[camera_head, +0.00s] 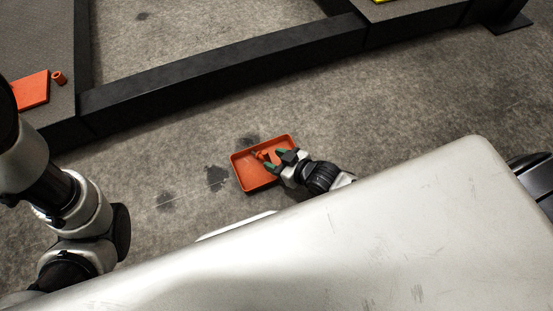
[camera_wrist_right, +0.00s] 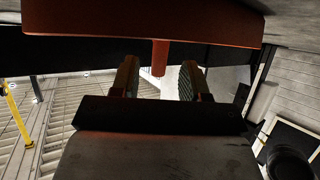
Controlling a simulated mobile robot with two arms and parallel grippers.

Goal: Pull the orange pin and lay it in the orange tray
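The orange tray (camera_head: 240,176) sits on the grey floor near the middle of the head view. My right gripper (camera_head: 266,160) reaches over it from the right, with its two green-tipped fingers spread. A small orange piece, seemingly the pin (camera_head: 261,155), shows between the fingers at the tray. In the right wrist view an orange stub (camera_wrist_right: 160,58) sticks out between the two fingers (camera_wrist_right: 158,80), with gaps on both sides. A wide orange band (camera_wrist_right: 145,20) lies above it. My left arm is at the left, but its gripper does not show.
A dark frame beam (camera_head: 220,65) crosses behind the tray. At the left, an orange plate (camera_head: 28,91) and a small orange cylinder (camera_head: 59,78) sit on the grey deck. My pale body fills the lower right. Bare floor lies around the tray.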

